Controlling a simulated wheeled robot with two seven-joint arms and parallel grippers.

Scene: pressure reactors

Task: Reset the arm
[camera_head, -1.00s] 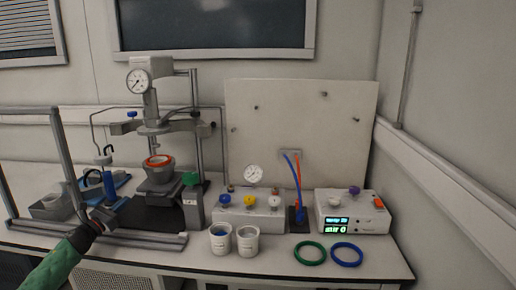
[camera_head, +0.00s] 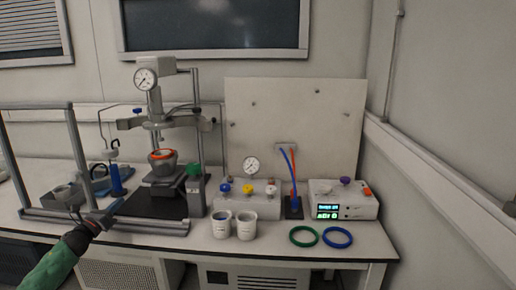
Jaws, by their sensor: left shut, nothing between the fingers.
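My left arm, in a green sleeve, comes in from the lower left. My left gripper (camera_head: 112,208) is shut and empty at the front left of the bench, in front of the metal frame's lower bar. The pressure reactor (camera_head: 160,125), with a round gauge on top, stands behind it to the right. A vessel with an orange-red ring (camera_head: 162,160) sits under the reactor's head. My right gripper is not in view.
Two white cups (camera_head: 246,225), a green ring (camera_head: 303,237) and a blue ring (camera_head: 337,237) lie near the bench's front edge. A valve box (camera_head: 240,206) and a white device with a display (camera_head: 345,201) stand behind them. A metal frame (camera_head: 80,150) stands at left.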

